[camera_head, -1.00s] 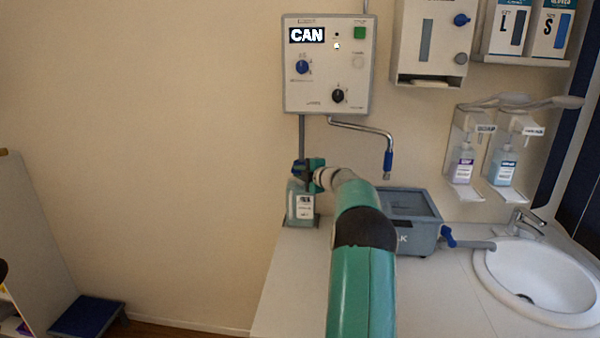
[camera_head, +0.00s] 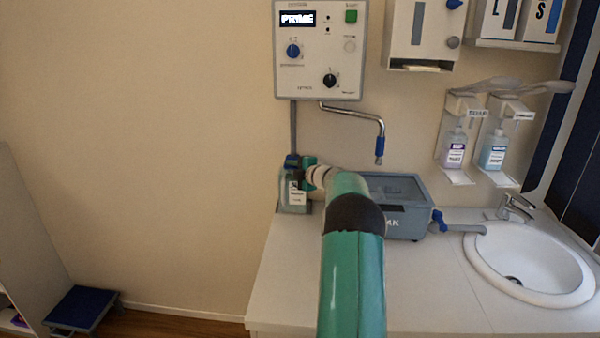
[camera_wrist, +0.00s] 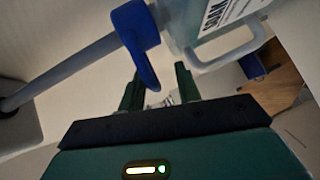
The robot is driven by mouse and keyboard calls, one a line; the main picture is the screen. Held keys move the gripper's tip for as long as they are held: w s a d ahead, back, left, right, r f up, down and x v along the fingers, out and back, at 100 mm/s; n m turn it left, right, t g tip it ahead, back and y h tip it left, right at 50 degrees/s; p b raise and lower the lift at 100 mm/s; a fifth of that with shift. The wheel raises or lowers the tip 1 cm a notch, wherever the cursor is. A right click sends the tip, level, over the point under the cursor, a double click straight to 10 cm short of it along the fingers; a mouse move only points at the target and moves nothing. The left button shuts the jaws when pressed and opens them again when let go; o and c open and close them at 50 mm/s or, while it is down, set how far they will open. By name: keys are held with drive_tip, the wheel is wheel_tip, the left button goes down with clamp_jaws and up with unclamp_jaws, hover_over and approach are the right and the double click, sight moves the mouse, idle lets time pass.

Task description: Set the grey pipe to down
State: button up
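The grey pipe (camera_head: 293,125) hangs upright below the control box (camera_head: 320,50), with a blue collar (camera_head: 291,160) low on it, at the top of a labelled canister (camera_head: 294,200). My gripper (camera_head: 309,172) is beside the collar and canister top, partly hidden by my arm. In the wrist view, a grey pipe (camera_wrist: 65,74) runs from the left to a blue, lever-like part (camera_wrist: 138,40), near a pale container with a handle (camera_wrist: 225,45). The pipe's lower end is hidden. The box display reads PRIME.
A bent metal spout (camera_head: 370,115) with a blue tip hangs over a grey tub (camera_head: 405,222). A sink (camera_head: 530,265) is at the right, and soap dispensers (camera_head: 455,150) hang on the wall. The front of the counter (camera_head: 430,290) is clear. A blue step (camera_head: 80,308) stands on the floor.

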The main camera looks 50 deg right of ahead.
drive_tip(key=v, duration=1.3)
drive_tip(key=shift+s, duration=0.3)
drive_tip(key=shift+r, duration=0.1)
